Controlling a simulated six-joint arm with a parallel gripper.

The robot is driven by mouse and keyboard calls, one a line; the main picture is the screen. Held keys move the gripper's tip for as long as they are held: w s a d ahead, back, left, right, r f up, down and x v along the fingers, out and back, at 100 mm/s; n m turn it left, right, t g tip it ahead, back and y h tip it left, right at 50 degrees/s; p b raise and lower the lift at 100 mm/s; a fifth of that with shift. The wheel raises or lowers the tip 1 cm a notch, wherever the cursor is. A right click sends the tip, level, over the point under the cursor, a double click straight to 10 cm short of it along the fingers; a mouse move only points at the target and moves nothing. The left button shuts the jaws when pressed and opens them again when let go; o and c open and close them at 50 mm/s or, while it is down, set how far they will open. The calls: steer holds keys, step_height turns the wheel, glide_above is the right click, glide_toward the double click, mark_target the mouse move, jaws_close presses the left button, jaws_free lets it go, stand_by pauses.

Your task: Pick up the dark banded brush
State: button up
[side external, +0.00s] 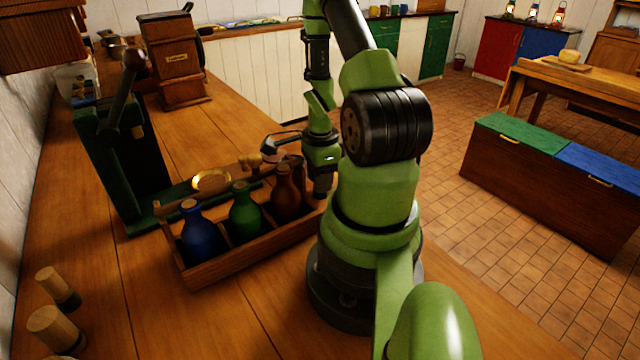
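I cannot pick out the dark banded brush with certainty. Two short pale wooden pieces lie at the lower left of the counter; the upper one (55,286) has a dark end, and the lower one (52,328) also has a dark part. My gripper (277,146) is at the end of my green arm, above and behind the bottle carrier, well away from those pieces. Small brown wooden shapes (250,162) show just left of and below it. Whether the gripper touches them, and whether its fingers are open, is too small to tell.
A wooden carrier (228,267) holds a blue bottle (199,236), a green bottle (244,213) and a brown bottle (286,193). A dark green stand with a lever (110,165) and a wooden grinder (173,55) stand behind.

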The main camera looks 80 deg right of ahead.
steer(key=shift+r, duration=0.1)
steer(key=shift+c, duration=0.4)
steer(key=shift+r, duration=0.3)
step_height(320, 180, up, 20)
steer(key=w+a+n, duration=0.9)
steer(key=w+n, duration=0.3)
steer(key=n, duration=0.5)
steer(key=w+a+f+n, duration=0.1)
steer(key=a+n, duration=0.3)
steer(key=w+a+f+n, duration=0.1)
steer(key=w+a+n, duration=0.1)
steer(key=a+n, duration=0.1)
steer(key=w+a+f+n, duration=0.1)
steer(key=a+n, duration=0.3)
steer(key=n, duration=0.2)
steer(key=shift+w+a+f, duration=0.35)
steer(key=shift+w, duration=0.05)
steer(key=shift+f, duration=0.65)
